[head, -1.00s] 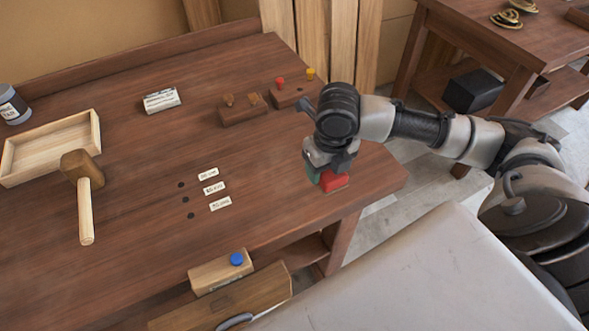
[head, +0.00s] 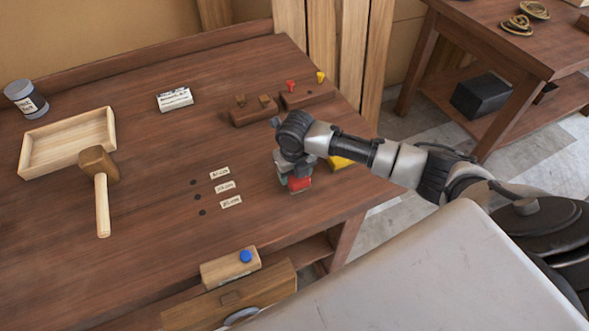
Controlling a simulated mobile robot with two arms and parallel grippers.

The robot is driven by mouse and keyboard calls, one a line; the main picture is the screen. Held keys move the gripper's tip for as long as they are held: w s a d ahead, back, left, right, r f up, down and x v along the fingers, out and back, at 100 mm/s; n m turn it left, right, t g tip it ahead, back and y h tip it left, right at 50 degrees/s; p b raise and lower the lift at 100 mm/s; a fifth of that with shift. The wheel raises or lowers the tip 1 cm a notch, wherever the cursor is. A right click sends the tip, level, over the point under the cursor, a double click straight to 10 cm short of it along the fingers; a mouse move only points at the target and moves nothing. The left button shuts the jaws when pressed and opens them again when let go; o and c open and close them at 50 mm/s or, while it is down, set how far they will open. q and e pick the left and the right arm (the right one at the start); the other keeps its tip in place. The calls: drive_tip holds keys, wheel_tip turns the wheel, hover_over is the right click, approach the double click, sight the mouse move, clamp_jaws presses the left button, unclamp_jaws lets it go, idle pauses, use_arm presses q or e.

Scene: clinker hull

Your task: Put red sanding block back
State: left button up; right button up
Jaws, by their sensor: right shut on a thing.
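The red sanding block (head: 299,184) is in the jaws of my right gripper (head: 294,178), over the right part of the workbench (head: 120,270). The gripper hides part of the block, and I cannot tell whether the block touches the bench top. To its left are three white labels, the upper one (head: 219,173), the middle one (head: 225,187) and the lower one (head: 231,201), each with a small dark spot beside it. A yellow object (head: 341,162) lies partly hidden behind my right arm. My left gripper is out of view.
Two peg holders (head: 252,117) (head: 310,98) stand at the back right. A block with a blue knob (head: 222,271) is at the front.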

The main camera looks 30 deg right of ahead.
drive_tip(key=shift+f, duration=0.2)
drive_tip(key=o, duration=1.1)
drive_tip(key=shift+f, duration=0.1)
drive_tip(key=shift+c, duration=0.2)
wheel_tip(320, 180, up, 12)
drive_tip(key=b, duration=0.1)
drive_tip(key=shift+s+a+r+b, duration=0.2)
drive_tip(key=shift+s+b, duration=0.1)
drive_tip(key=shift+s, duration=0.1)
